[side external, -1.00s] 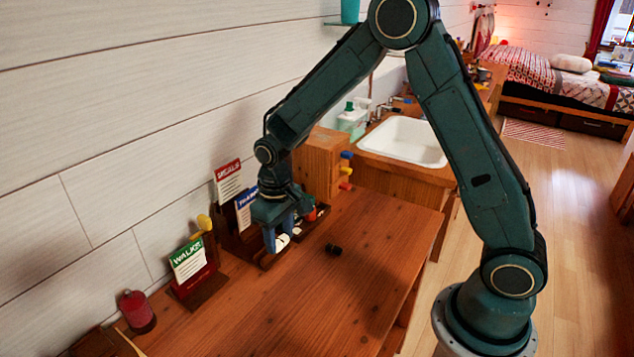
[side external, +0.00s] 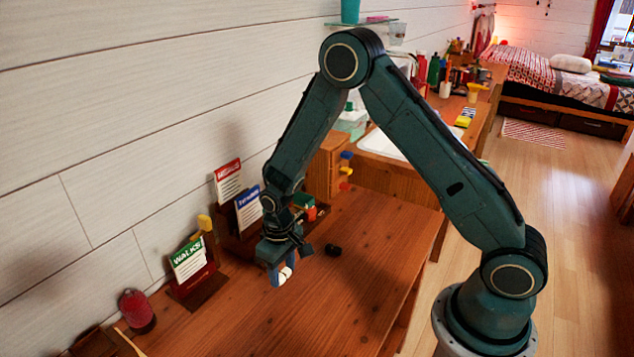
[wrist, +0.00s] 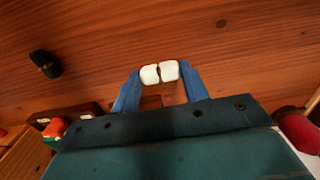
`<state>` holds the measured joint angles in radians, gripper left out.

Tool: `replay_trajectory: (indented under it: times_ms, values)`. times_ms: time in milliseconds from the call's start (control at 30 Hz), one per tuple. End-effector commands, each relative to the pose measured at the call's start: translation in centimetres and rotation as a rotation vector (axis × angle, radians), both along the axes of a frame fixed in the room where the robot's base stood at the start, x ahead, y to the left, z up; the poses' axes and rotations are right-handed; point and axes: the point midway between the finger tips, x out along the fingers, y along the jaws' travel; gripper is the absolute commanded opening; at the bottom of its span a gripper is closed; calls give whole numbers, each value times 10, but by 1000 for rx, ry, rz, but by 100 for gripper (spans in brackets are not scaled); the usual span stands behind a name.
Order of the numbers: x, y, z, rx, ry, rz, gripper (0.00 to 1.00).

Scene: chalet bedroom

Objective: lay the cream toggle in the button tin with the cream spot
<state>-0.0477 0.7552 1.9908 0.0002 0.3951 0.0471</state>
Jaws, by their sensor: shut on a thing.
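My gripper (side external: 282,276) is shut on the cream toggle (side external: 286,274), a pale two-lobed piece. In the wrist view the toggle (wrist: 159,72) sits between the blue fingertips of my gripper (wrist: 160,74), above the wooden table. A dark toggle-like piece (side external: 333,249) lies on the table to the right of my gripper; it also shows in the wrist view (wrist: 45,64). I cannot make out a button tin with a cream spot in either view.
Card holders with a green card (side external: 187,258), a blue card (side external: 247,209) and a red card (side external: 228,181) stand along the wall. A red cylinder (side external: 137,310) stands at the front left. A green and red item (side external: 304,205) is behind my gripper. The table's right side (side external: 375,275) is clear.

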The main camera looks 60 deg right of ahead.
Motion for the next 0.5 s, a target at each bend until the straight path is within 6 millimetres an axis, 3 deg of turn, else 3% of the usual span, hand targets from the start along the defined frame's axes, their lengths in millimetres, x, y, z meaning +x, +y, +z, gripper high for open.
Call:
replay_trajectory:
  times_ms: [233,500]
  values:
    - [0,0,-25,0,2,0,23]
    - [0,0,-31,0,0,0,23]
